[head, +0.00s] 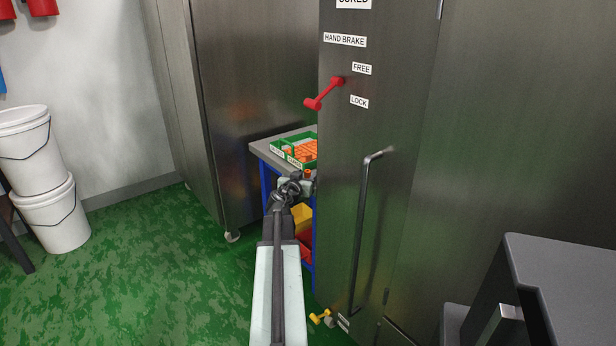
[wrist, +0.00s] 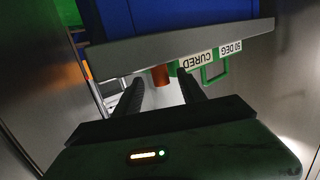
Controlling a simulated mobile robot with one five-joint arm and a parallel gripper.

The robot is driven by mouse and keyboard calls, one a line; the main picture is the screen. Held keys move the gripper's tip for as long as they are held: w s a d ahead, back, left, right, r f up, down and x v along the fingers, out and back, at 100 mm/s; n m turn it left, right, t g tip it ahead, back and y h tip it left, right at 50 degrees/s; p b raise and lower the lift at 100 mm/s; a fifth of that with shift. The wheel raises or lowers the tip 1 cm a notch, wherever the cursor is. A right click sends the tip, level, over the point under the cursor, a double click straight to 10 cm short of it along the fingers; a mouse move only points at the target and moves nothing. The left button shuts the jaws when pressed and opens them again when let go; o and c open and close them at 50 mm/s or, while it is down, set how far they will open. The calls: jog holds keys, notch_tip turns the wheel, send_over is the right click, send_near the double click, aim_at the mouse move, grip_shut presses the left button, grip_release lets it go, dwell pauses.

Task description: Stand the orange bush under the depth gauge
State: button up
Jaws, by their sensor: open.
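An orange bush (wrist: 160,77) shows in the wrist view as a short cylinder at the edge of the grey bench top, between the tips of my open gripper (wrist: 160,80). I see no contact between the fingers and it. In the head view my gripper (head: 292,187) is at the front edge of the bench, and a small orange piece (head: 308,173) shows just beyond it. A green tray (head: 279,156) on the bench holds several orange bushes. I do not see a depth gauge in either view.
The bench (head: 262,147) stands in a narrow gap between two steel cabinets; the right one (head: 400,120) hides part of it and has a red lever (head: 322,94). The wrist view is inverted, with a CURED label (wrist: 197,60). Yellow and red bins (head: 301,217) sit below.

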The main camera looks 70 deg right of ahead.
grip_shut()
jog(key=shift+w+r+p, duration=0.1)
jog(key=shift+r+p, duration=0.2)
jog(key=shift+p, duration=0.05)
notch_tip(320, 180, up, 12)
jog(key=p, duration=1.2)
jog(key=w+d, duration=0.5)
jog(key=w, duration=0.3)
jog(key=w+d+f+b, duration=0.1)
jog(key=w+d, duration=0.4)
jog(key=w, duration=0.3)
jog(key=shift+w+d, duration=0.35)
jog(key=shift+d, duration=0.05)
